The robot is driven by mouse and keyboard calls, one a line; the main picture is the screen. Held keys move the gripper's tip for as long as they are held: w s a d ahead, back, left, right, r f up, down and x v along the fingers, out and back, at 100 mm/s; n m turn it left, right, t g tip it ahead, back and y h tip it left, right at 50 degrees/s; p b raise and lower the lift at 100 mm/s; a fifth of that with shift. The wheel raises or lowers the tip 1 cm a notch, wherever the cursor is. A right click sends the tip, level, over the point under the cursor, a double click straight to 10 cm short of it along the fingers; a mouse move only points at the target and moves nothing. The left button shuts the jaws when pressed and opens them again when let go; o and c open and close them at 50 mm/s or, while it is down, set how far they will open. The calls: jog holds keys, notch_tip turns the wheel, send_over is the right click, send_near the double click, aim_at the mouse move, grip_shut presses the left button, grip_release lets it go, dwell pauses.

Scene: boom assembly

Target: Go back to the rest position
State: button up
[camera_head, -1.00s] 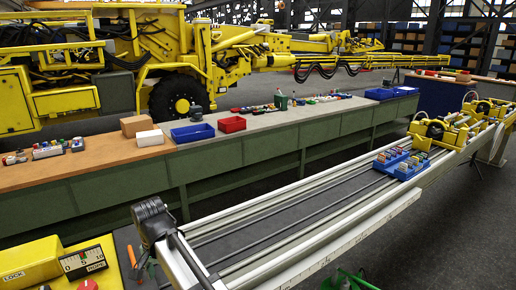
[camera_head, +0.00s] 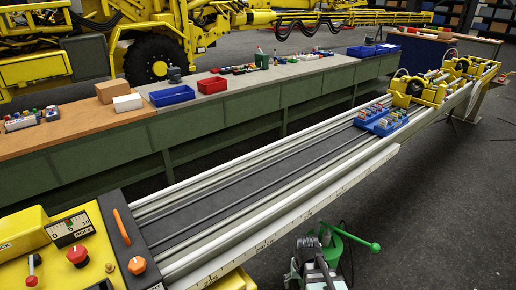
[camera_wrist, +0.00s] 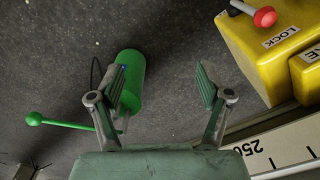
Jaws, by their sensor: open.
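My gripper (camera_wrist: 163,82) is open and empty in the wrist view, its two fingers spread wide over the dark floor. A green cylinder (camera_wrist: 131,78) with a ball-ended lever (camera_wrist: 62,123) shows below, partly behind the left finger. In the head view grey arm parts of mine appear at the bottom centre beside the green piece (camera_head: 335,243). They are right of the near end of the long rail (camera_head: 228,262), apart from it in the picture.
A yellow control box (camera_head: 75,245) with red and orange knobs stands at the rail's near end; its LOCK label shows in the wrist view. A green workbench (camera_head: 230,118) runs behind. Floor to the right is clear.

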jog(key=s+d+f+g+b, duration=0.1)
jog(key=s+f+g, duration=0.2)
jog(key=s+f, duration=0.8)
jog(key=s+d+f+g+b, duration=0.1)
jog(key=s+f+g+b, duration=0.1)
jog(key=s+f, duration=1)
jog(key=s+g, duration=0.1)
jog(key=s, duration=0.7)
jog(key=shift+d+g+b, duration=0.15)
jog(key=shift+g+b, duration=0.15)
jog(key=shift+g, duration=0.1)
